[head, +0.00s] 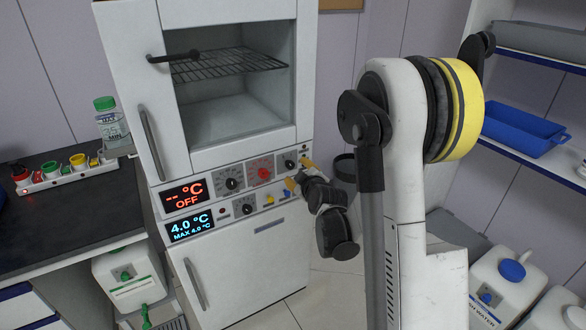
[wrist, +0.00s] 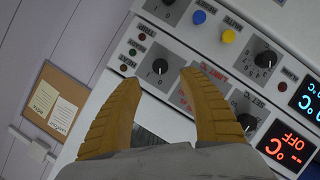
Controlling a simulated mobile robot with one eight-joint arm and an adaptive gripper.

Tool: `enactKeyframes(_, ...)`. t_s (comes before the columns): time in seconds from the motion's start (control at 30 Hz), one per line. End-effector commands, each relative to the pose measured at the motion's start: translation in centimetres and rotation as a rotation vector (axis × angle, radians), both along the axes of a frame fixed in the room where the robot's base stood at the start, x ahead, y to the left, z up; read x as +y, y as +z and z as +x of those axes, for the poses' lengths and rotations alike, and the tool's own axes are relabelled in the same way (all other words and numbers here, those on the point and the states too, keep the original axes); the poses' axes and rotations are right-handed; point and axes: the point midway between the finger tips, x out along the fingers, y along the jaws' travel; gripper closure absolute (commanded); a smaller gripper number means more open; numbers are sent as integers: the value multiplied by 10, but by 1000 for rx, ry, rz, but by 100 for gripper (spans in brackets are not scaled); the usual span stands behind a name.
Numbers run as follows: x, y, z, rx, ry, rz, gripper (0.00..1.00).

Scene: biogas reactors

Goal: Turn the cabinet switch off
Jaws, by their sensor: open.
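The cabinet (head: 215,140) stands in the middle of the head view with a control panel across its front. The likely switch is a black rotary knob marked 0 and 1 at the panel's right end (head: 290,164); it also shows in the wrist view (wrist: 157,68), where the panel appears upside down. I cannot tell which mark it points to. My gripper (head: 298,176) is open and empty at the panel's right end. In the wrist view its yellow fingertips (wrist: 160,80) lie either side of the knob, which shows between and just beyond them. Contact is not clear.
Beside the knob are a red dial (head: 263,171), another black knob (head: 232,184) and a display reading OFF (head: 186,196). The lower row has a 4.0 °C display (head: 190,224), a knob (head: 244,207) and a yellow button (head: 270,199). A counter (head: 75,225) stands left.

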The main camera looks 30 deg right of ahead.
Motion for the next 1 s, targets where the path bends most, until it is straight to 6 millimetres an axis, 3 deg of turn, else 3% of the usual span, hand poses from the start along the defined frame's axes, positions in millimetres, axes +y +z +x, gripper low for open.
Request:
enactKeyframes(0.1, 4, 7, -21, 1, -1, 0, 50)
enactKeyframes(0.3, 8, 13, -37, 0, 0, 0, 50)
enactKeyframes(0.83, 9, 13, -38, 1, 1, 0, 50)
enactKeyframes(1.0, 28, 26, -44, 27, 14, 55, 50)
